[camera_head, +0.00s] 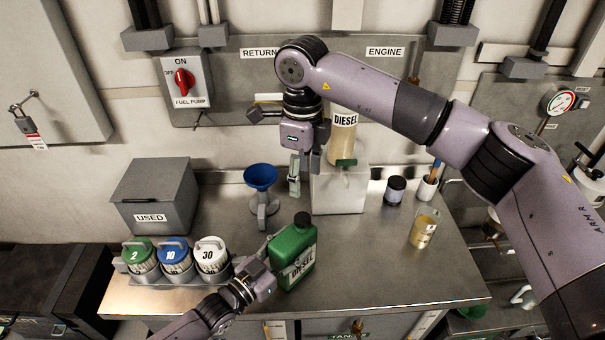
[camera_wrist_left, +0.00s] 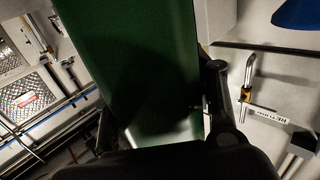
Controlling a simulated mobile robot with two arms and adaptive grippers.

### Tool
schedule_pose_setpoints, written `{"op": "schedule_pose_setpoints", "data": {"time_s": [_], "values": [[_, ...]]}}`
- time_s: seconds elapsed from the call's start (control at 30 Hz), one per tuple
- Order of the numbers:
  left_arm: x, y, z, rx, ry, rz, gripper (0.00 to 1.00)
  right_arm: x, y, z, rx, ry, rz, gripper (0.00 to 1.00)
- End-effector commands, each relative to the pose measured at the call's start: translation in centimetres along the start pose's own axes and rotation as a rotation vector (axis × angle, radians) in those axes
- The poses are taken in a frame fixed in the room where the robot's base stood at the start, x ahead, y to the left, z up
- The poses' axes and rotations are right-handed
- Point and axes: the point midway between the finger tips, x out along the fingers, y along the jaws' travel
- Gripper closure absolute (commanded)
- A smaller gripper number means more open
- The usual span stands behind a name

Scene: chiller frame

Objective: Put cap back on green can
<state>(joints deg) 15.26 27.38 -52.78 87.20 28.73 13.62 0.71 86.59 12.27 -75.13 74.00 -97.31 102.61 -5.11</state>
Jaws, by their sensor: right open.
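The green can (camera_head: 300,243) with a DIESEL label stands on the steel bench, tilted in the picture. A dark round piece (camera_head: 302,219) sits at its top; it looks like the black cap, but I cannot tell if it is fastened. My left gripper (camera_head: 265,270) is at the can's lower left, with its fingers on either side of the can. In the left wrist view the can (camera_wrist_left: 135,65) fills the space between the fingers. My right gripper (camera_head: 306,160) is open, points down and hangs above the back of the bench, apart from the can.
A blue funnel (camera_head: 260,177) stands behind the can. A pale block (camera_head: 338,190) is beneath the DIESEL bottle (camera_head: 343,138). Numbered canisters (camera_head: 175,257) and a grey USED box (camera_head: 155,193) are at left. A jar (camera_head: 395,190) and beaker (camera_head: 423,229) are at right. The bench's front right is clear.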

Motion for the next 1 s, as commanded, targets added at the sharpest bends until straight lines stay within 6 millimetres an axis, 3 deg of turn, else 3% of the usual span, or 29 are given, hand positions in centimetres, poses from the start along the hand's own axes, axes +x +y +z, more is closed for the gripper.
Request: {"op": "schedule_pose_setpoints", "data": {"time_s": [0.3,0.67,1.0], "values": [[0.0,0.0,0.0,0.0,0.0,0.0,0.27,0.0,0.0,0.0,0.0,0.0,0.0,0.47],[-0.5,0.0,0.0,0.0,0.0,0.0,0.27,0.1,0.0,0.0,0.0,0.0,0.0,0.47],[-7.0,0.0,0.2,0.0,-0.005,0.0,0.27,0.0,0.0,0.0,0.0,0.0,0.0,0.47]]}}
